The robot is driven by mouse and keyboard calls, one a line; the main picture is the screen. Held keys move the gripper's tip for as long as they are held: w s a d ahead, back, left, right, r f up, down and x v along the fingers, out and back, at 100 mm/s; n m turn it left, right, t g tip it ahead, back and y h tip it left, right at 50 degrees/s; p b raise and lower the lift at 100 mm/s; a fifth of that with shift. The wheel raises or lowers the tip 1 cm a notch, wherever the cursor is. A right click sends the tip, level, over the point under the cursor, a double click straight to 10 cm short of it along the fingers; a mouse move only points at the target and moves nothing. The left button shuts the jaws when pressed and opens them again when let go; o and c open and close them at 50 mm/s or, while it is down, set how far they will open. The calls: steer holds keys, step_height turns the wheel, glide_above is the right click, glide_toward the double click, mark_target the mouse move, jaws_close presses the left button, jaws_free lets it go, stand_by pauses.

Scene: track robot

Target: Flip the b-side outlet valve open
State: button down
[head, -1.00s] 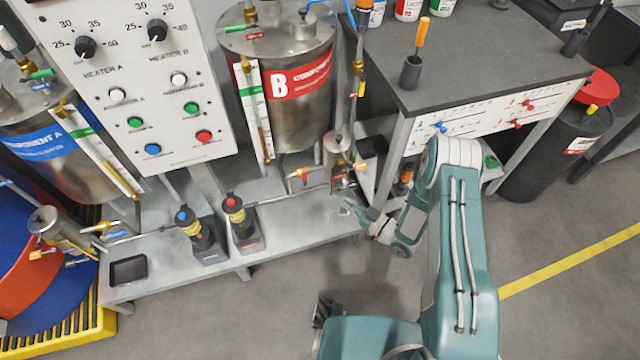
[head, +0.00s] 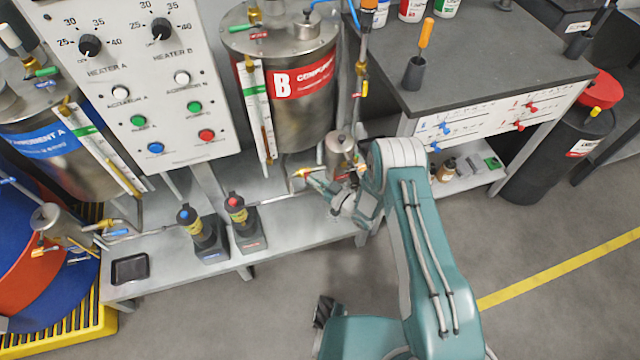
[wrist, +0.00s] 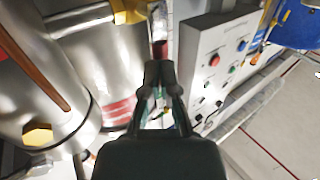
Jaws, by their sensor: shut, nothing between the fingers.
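The b-side outlet valve (head: 303,172) shows a small orange-red handle on the pipework below the Component B tank (head: 305,105), just above the lower shelf. My gripper (head: 318,182) is shut and empty, with its tips just to the right of and below the handle. I cannot tell whether they touch it. In the wrist view my gripper (wrist: 160,72) has its fingers together, among metal cylinders and brass fittings. The valve handle is not clearly visible there. My wrist and forearm hide part of the pipework to the right.
A small metal canister (head: 338,153) stands close beside my gripper. Two dark pumps with blue (head: 198,232) and red (head: 243,220) tops stand left on the shelf (head: 290,235). The control panel (head: 165,120) is left. A grey workbench (head: 470,60) is right.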

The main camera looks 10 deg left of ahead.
steer(key=shift+s+a+r+n+h, duration=0.15)
steer(key=shift+a+n+h, duration=0.1)
steer(key=shift+n+h, duration=0.25)
stand_by(0.5)
steer(key=a+n+h, duration=0.1)
steer(key=n+h, duration=0.1)
steer(key=n, duration=0.1)
steer(key=s+a+f+n+h, duration=0.1)
steer(key=n+h, duration=0.2)
steer(key=s+a+f+n+t+h, duration=0.1)
steer(key=a+n+h, duration=0.1)
steer(key=h, duration=0.1)
steer(key=shift+s+a+n, duration=0.1)
steer(key=shift+s+n, duration=0.15)
steer(key=shift+n, duration=0.15)
stand_by(0.4)
steer(key=shift+w+d+f, duration=0.3)
steer(key=shift+w+d, duration=0.05)
steer(key=shift+d, duration=0.3)
steer(key=shift+r, duration=0.1)
